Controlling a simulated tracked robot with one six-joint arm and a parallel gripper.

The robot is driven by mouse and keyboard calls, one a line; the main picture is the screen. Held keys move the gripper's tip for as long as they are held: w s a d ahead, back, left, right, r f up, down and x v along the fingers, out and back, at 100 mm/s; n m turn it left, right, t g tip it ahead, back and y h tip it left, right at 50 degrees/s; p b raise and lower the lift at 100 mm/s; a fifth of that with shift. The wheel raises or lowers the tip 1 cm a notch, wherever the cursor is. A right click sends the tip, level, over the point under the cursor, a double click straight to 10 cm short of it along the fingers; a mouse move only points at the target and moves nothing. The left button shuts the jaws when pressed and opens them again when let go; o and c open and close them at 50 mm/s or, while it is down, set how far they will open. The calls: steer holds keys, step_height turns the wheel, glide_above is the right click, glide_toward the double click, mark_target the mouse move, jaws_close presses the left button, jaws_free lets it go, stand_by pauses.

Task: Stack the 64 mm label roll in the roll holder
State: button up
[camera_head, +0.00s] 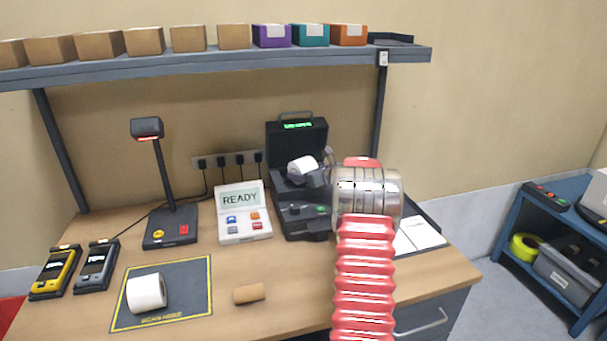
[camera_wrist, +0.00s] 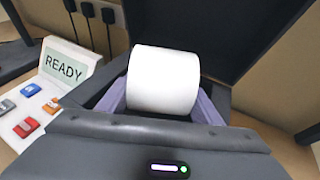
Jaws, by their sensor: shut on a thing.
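A white label roll (camera_head: 300,166) is between the jaws of my gripper (camera_head: 314,173), at the open black label printer (camera_head: 303,220). In the wrist view the roll (camera_wrist: 163,78) lies crosswise, with a greyish-purple finger against each end. The printer's raised lid (camera_head: 283,142) stands behind it. The roll holder inside the printer is hidden behind the roll and my gripper, so I cannot tell whether the roll rests in it. A second white roll (camera_head: 147,293) lies on its side on the dark mat (camera_head: 190,285). No width marking is readable.
A brown cardboard core (camera_head: 249,293) lies on the desk right of the mat. A READY panel (camera_head: 243,212) and a scanner stand (camera_head: 168,225) stand left of the printer. Two handheld devices (camera_head: 75,270) sit at far left. A shelf of boxes (camera_head: 210,64) runs overhead.

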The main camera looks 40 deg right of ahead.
steer(key=shift+f, duration=0.35)
steer(key=o, duration=1.4)
steer(key=shift+o, duration=0.2)
steer(key=shift+s+r, duration=0.1)
steer(key=shift+r, duration=0.4)
steer(key=v, duration=1.1)
steer(key=shift+s+a+r, duration=0.1)
steer(key=shift+s+a, duration=0.05)
steer(key=shift+s, duration=0.25)
